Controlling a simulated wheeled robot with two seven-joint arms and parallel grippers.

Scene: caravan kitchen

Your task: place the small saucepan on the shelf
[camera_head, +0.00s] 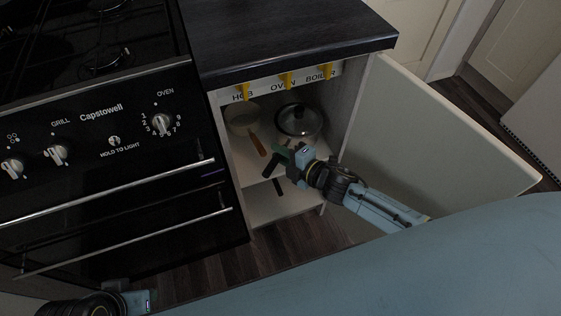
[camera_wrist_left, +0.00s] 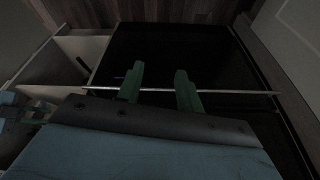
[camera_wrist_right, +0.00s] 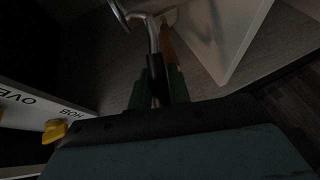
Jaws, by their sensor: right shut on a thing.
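A metal saucepan with a glass lid (camera_head: 298,119) is in the open cupboard, at the right of its upper level. My right gripper (camera_head: 284,158) is in front of it, shut on a black handle (camera_head: 269,167) that seems to belong to this pan; the join is partly hidden. In the right wrist view the fingers close around the black handle (camera_wrist_right: 157,75), with a metal stem beyond it. I cannot tell whether the pan is resting or raised. My left gripper (camera_wrist_left: 160,88) is open and empty in front of the oven.
A pale pan (camera_head: 241,118) with a wooden handle (camera_head: 257,145) stands at the left inside. Another dark handle (camera_head: 278,187) shows at the lower level. The cupboard door (camera_head: 440,140) stands open at the right. The oven (camera_head: 110,150) borders the left, the worktop (camera_head: 290,40) lies above.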

